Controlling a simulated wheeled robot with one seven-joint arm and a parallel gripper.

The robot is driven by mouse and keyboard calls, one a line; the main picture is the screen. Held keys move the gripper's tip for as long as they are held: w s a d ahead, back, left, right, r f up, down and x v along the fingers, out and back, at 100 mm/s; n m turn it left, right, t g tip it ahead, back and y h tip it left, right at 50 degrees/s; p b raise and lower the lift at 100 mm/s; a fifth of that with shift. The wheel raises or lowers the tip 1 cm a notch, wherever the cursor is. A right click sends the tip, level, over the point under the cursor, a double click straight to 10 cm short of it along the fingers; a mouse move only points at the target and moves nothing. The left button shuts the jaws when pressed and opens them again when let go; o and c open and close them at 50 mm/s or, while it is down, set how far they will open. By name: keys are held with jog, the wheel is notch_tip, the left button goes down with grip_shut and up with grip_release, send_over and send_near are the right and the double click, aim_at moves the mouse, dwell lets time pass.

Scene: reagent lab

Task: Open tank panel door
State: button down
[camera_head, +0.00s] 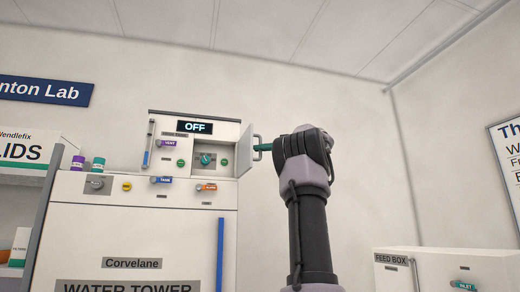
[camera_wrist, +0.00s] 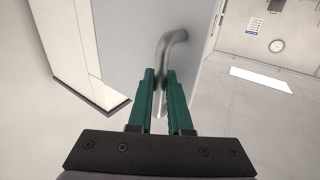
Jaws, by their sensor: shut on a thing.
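The tank panel door (camera_head: 245,150) stands swung open on the right side of the upper panel box (camera_head: 194,117). Its edge faces the head camera. A metal handle (camera_wrist: 173,42) is fixed to the door's outer face, which fills the middle of the wrist view. My gripper (camera_wrist: 161,75) has green fingers and is shut on the handle. In the head view the green fingers (camera_head: 263,148) reach the handle from the right. Inside the opening, a green knob (camera_head: 206,159) shows below a display reading OFF (camera_head: 195,127).
The water tower cabinet (camera_head: 130,230) carries the panel box, with several coloured valves on its front. A shelf (camera_head: 22,182) with boxes stands at the left. A feed box (camera_head: 445,268) stands at the lower right. Bare wall lies behind my arm.

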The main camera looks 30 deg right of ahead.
jog(key=shift+w, duration=0.1)
jog(key=c, duration=1.1)
grip_release()
jog(key=shift+w+f, duration=0.1)
jog(key=v, duration=1.1)
jog(key=shift+a, duration=0.1)
